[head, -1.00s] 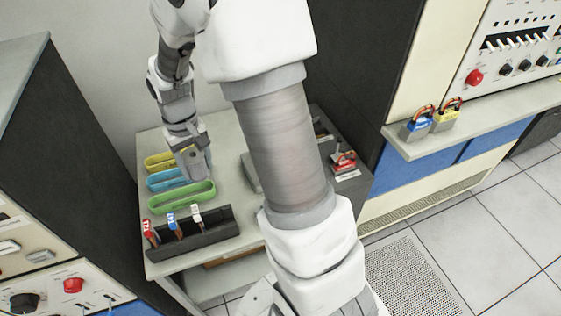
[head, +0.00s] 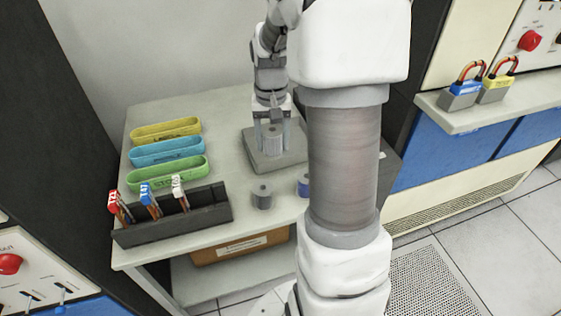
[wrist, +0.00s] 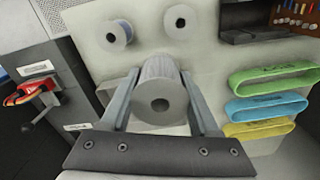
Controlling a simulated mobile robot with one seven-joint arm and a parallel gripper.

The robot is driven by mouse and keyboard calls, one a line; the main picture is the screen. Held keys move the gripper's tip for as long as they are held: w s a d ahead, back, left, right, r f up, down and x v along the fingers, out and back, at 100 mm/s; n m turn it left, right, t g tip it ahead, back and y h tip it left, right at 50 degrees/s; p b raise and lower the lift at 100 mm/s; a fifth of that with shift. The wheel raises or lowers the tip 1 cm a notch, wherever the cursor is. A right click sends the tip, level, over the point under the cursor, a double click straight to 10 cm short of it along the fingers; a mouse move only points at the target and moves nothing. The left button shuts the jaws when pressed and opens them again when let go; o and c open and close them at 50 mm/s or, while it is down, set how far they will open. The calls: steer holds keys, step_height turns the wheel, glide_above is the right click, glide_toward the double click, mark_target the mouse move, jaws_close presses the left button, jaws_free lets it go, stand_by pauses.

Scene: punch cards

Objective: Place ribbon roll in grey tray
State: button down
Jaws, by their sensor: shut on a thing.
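My gripper (head: 272,128) is shut on a grey ribbon roll (head: 272,140), upright between its two fingers. The held roll (wrist: 160,90) also shows in the wrist view, with a finger on each side. The roll is at the shallow grey tray (head: 290,161) on the table; I cannot tell whether it touches the tray's floor. Another grey roll (head: 262,197) and a blue-sided roll (head: 303,186) stand on the table in front of the tray. My arm partly hides the blue-sided roll and the table's right side.
Yellow (head: 165,131), blue (head: 167,151) and green (head: 167,172) oval holders lie on the left. A dark rack (head: 175,226) with tagged tools stands at the front left. Padlocks (head: 460,94) sit on a shelf at right. A red clamp-like item (wrist: 30,93) shows in the wrist view.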

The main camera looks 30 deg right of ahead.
mark_target(282, 146)
steer(key=shift+s+d+f+m+b, duration=0.25)
steer(key=shift+d+f+b, duration=0.3)
steer(key=shift+f, duration=0.1)
steer(key=shift+s+d+f+m+b, duration=0.25)
steer(key=shift+d+f+b, duration=0.15)
steer(key=shift+d+f, duration=0.15)
steer(key=shift+w+f, duration=0.2)
steer(key=w+d+f, duration=0.1)
steer(key=w+f, duration=0.1)
steer(key=w, duration=0.1)
steer(key=w+d+f+b, duration=0.1)
steer(key=w+d+f, duration=0.1)
steer(key=w, duration=0.2)
steer(key=w+d+f, duration=0.1)
steer(key=w+f, duration=0.1)
steer(key=w, duration=0.1)
steer(key=shift+w+d+f+b, duration=0.2)
steer(key=shift+f+b, duration=0.1)
steer(key=shift+b, duration=0.1)
steer(key=shift+f+b, duration=0.6)
steer(key=shift+f, duration=1.4)
steer(key=shift+f, duration=0.1)
steer(key=shift+c, duration=0.6)
jaws_free()
